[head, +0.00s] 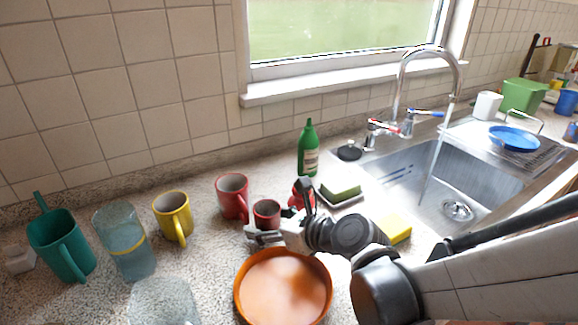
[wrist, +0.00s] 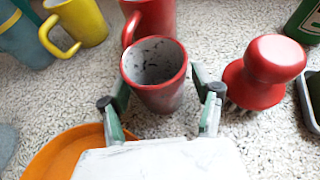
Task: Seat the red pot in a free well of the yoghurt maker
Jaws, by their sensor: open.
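The small red pot (head: 266,209) stands upright on the speckled counter, and its open top with a grey speckled inside faces up in the wrist view (wrist: 160,98). My gripper (head: 272,230) is open, with one finger on each side of the pot in the wrist view (wrist: 160,88). Gaps show between the fingers and the pot's wall, and the pot is not gripped. The pot's lower part is partly hidden by my gripper in the head view. I see no yoghurt maker in either view.
A red mug (head: 231,196) stands just behind the pot, and a red-handled brush (wrist: 264,75) is close on the right. An orange bowl (head: 283,288) is in front. A yellow mug (head: 173,218) and a glass jug (head: 124,243) stand left. The sink (head: 440,180) is right.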

